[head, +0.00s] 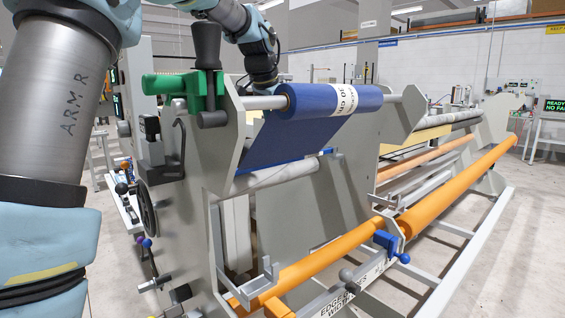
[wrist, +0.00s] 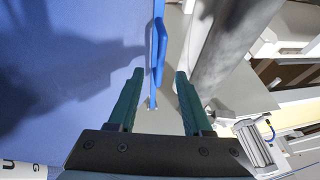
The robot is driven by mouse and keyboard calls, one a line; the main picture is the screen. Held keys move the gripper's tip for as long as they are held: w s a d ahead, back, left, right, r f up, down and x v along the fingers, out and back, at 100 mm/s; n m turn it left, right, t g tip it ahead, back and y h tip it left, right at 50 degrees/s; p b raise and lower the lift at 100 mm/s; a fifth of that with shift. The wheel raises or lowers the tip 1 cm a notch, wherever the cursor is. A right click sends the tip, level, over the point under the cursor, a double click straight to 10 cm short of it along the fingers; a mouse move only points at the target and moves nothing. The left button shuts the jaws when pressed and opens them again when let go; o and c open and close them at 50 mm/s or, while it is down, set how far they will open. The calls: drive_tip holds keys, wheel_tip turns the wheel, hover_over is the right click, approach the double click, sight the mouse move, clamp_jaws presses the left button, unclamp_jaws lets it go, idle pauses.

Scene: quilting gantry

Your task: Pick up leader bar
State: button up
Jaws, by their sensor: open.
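The leader bar seems to be the bright blue bar (wrist: 158,45) along the edge of the blue sheet in the wrist view. It has a raised grip-like part. In the head view a small blue end of it (head: 327,152) shows at the sheet's lower edge. My gripper (wrist: 158,74) is open, with dark green fingers. In the wrist view the bar's edge lies between the lines of the two fingers, just ahead of the tips; I see no clear contact. In the head view my gripper is hidden behind the blue roll (head: 350,98).
The blue sheet (wrist: 70,70) fills the left of the wrist view. A grey roller (wrist: 225,45) runs close by on the right. In the head view orange rollers (head: 460,195) lie lower right, and a green clamp (head: 170,86) stands on the frame's side plate (head: 190,165).

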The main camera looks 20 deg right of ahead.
sight(280, 146)
drive_tip(key=shift+p+x, duration=0.45)
drive_tip(key=shift+x, duration=2.8)
clamp_jaws()
